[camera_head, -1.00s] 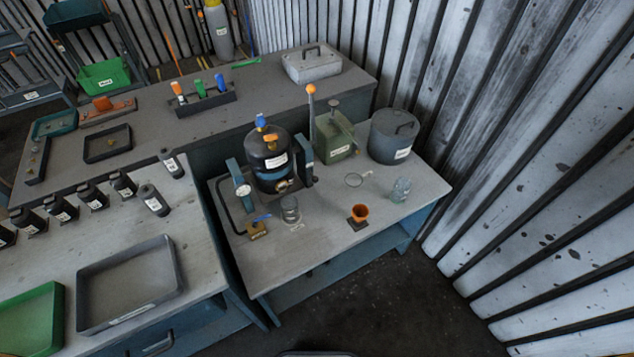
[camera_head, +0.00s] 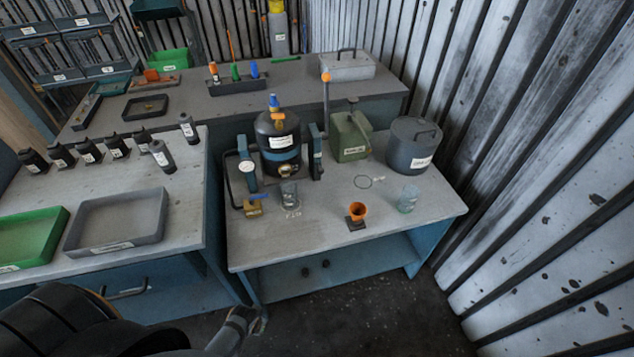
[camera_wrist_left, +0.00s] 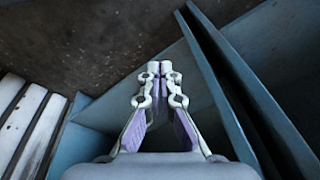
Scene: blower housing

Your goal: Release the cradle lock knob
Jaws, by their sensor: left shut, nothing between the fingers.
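A black rounded housing (camera_head: 278,138) with a blue band, a white label and a blue top piece stands upright on the right bench. It sits between two blue-and-dark uprights, the right upright (camera_head: 316,152) and the left one with a round gauge (camera_head: 246,167). A small brass-coloured fitting (camera_head: 286,170) is low on its front. I cannot tell which part is the cradle lock knob. My left gripper (camera_head: 255,322) is low in front of the bench, well away from the housing. In the left wrist view its fingertips (camera_wrist_left: 160,69) are together and empty. My right gripper is out of view.
The right bench (camera_head: 310,237) also holds a green can (camera_head: 349,138), a grey lidded pot (camera_head: 413,147), an orange cup (camera_head: 357,210) and glass jars. A lever with an orange ball (camera_head: 326,77) rises beside the housing. The left bench holds a grey tray (camera_head: 118,245) and several black bottles.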

